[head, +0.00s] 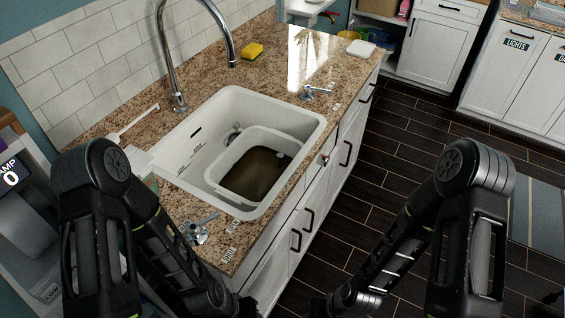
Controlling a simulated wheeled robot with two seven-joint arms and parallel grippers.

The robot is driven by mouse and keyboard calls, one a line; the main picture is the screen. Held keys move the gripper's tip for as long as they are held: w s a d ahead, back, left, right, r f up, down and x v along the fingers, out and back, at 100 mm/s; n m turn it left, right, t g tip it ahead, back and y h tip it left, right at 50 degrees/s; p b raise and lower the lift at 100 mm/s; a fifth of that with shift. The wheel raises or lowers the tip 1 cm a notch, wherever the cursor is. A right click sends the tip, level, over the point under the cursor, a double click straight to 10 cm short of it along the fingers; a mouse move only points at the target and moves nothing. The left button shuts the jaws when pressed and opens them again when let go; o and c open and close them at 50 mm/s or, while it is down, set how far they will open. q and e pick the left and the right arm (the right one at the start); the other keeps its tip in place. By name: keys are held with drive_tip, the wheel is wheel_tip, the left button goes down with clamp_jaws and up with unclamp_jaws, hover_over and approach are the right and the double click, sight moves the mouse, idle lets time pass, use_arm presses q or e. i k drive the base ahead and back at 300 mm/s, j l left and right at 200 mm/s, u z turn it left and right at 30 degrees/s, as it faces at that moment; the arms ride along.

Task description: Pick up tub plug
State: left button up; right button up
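I cannot make out a tub plug for certain. A white tub (217,176) sits inside the white sink (312,125) and holds dark brown, murky water (255,172). What lies under the water is hidden. A small round grey metal piece (233,133) shows in the sink beside the tub's back edge; I cannot tell whether it is a drain fitting or a plug. My two arms come in from the lower left and lower right, and their forearms run down to the bottom edge. Both grippers are out of the picture.
A tall curved faucet (166,60) rises behind the sink. Metal fittings lie on the granite counter (200,80) at its far right (315,92) and near left (200,231). A yellow sponge (252,51) and a white brush (135,122) lie on it. Cabinets line its front; dark floor is clear.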

sight(280, 154)
drive_tip(key=i+l+z, duration=0.15)
drive_tip(key=l, duration=0.3)
drive_tip(key=i+l+z, duration=0.15)
drive_tip(key=i+l, duration=0.2)
drive_tip(key=i+l+z, duration=0.15)
drive_tip(key=i, duration=0.25)
